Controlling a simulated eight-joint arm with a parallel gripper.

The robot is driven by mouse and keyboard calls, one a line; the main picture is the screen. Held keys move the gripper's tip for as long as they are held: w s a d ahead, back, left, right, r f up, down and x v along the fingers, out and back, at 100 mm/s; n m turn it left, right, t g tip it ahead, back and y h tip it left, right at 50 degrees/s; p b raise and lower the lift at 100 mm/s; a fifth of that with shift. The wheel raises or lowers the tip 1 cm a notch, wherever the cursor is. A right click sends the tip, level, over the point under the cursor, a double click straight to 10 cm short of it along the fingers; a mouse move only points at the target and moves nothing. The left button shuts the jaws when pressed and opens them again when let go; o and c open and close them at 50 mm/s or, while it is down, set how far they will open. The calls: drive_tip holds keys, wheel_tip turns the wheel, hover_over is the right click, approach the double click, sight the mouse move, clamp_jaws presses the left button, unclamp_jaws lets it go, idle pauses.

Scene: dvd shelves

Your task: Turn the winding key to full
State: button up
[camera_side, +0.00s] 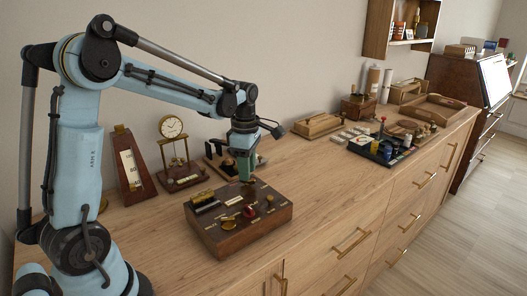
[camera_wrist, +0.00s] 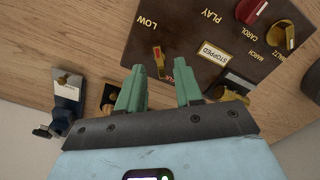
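The brown control box (camera_side: 238,240) stands on the counter; its dark top also fills much of the wrist view (camera_wrist: 200,25). It has lettering such as LOW, PLAY and STOPPED. A brass knob (camera_side: 270,198) on the box's right part may be the winding key, but I cannot be sure at this size. My gripper (camera_side: 246,178) is above the rear of the box, pointing down. In the wrist view my gripper (camera_wrist: 158,92) has its two green fingers apart with nothing between them. A small red-tipped lever (camera_wrist: 158,60) shows just beyond them.
A red knob (camera_wrist: 251,10) and a brass selector (camera_wrist: 282,34) are on the box top. A clock (camera_side: 172,128) and a metronome-like wooden case (camera_side: 132,165) stand to the left. Trays and a black stand (camera_side: 382,148) are to the right.

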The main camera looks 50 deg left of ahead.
drive_tip(key=shift+f, duration=1.15)
clamp_jaws()
